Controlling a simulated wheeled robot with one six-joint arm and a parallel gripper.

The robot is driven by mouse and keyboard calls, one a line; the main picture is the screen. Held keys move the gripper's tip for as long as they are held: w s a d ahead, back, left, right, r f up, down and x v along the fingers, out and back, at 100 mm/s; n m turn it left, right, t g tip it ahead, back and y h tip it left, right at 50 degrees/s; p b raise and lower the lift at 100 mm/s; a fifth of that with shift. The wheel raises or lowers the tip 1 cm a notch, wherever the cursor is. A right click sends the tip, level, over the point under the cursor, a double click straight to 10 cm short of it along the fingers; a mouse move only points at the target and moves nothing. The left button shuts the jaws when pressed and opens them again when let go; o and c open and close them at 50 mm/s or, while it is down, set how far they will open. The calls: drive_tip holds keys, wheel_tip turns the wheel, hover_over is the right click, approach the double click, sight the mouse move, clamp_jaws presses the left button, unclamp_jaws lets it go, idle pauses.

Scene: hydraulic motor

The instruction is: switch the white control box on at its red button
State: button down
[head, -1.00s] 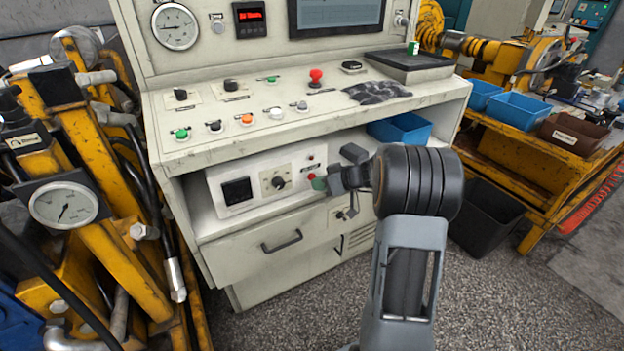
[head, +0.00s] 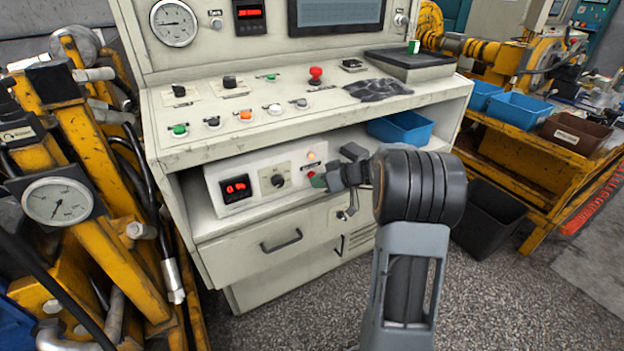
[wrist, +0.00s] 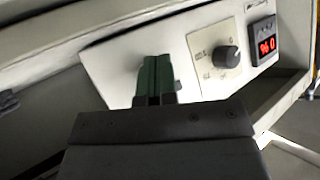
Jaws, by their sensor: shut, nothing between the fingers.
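The white control box (head: 256,172) sits on the shelf under the sloped panel of the cream console. Its small display (head: 237,188) is lit with red digits, which also show in the wrist view (wrist: 267,46). A small lamp (head: 310,156) at its upper right glows. A bit of the red button (head: 311,173) shows beside my gripper (head: 319,181); in the wrist view it is hidden. My gripper's green fingers (wrist: 153,80) are shut and empty, at the box's front face by the button. I cannot tell whether they touch it. The black knob (wrist: 228,59) is beside them.
The sloped panel above carries several buttons, including a larger red mushroom button (head: 316,75). A blue bin (head: 402,128) sits on the shelf right of the box. A drawer (head: 277,236) is below. Yellow machinery with a gauge (head: 58,201) stands at left.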

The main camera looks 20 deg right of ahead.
drive_tip(key=shift+s, duration=0.2)
drive_tip(key=shift+s+b, duration=0.1)
drive_tip(key=shift+b, duration=0.25)
drive_tip(key=shift+s+d+b, duration=0.2)
drive_tip(key=shift+s+b, duration=0.95)
drive_tip(key=shift+s, duration=0.35)
drive_tip(key=shift+s+d+b, duration=0.15)
drive_tip(key=shift+s+b, duration=0.95)
drive_tip(key=shift+s, duration=0.35)
